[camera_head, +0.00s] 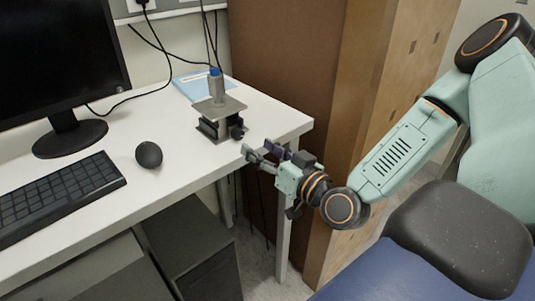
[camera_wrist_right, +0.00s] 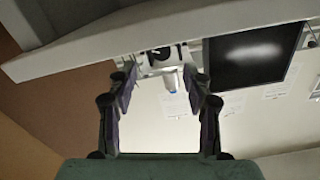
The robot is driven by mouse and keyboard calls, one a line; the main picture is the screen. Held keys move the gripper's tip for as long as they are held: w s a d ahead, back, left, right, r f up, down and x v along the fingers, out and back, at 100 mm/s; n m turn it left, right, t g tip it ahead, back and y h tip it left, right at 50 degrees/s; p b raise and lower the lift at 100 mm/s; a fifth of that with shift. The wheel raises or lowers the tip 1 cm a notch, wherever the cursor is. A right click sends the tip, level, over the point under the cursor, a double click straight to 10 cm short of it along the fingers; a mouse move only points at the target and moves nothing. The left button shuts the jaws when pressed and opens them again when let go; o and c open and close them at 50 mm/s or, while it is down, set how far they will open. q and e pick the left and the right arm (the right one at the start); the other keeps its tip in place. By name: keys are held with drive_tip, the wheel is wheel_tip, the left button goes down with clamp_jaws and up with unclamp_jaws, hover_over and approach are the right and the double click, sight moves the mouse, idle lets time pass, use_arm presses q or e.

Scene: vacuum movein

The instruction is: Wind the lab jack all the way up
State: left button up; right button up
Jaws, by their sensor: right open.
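The lab jack (camera_head: 218,114) stands on the white desk near its right end, with its top plate a little above its base. A dark knob (camera_head: 238,132) is on its right side, facing my right gripper. A grey cylinder with a blue top (camera_head: 216,86) stands upright on the plate. My right gripper (camera_head: 257,149) is open and empty, just off the desk edge, apart from the knob. In the right wrist view, which is upside down, the jack (camera_wrist_right: 163,55) shows beyond and between the open fingers (camera_wrist_right: 159,73). My left gripper is out of view.
A mouse (camera_head: 148,155), a keyboard (camera_head: 58,196) and a monitor (camera_head: 62,60) stand left of the jack on the desk (camera_head: 180,165). A blue-white paper (camera_head: 190,84) lies behind it. A brown cabinet (camera_head: 280,70) rises close on the right. Cables hang behind.

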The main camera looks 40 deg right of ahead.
drive_tip(key=shift+s, duration=0.95)
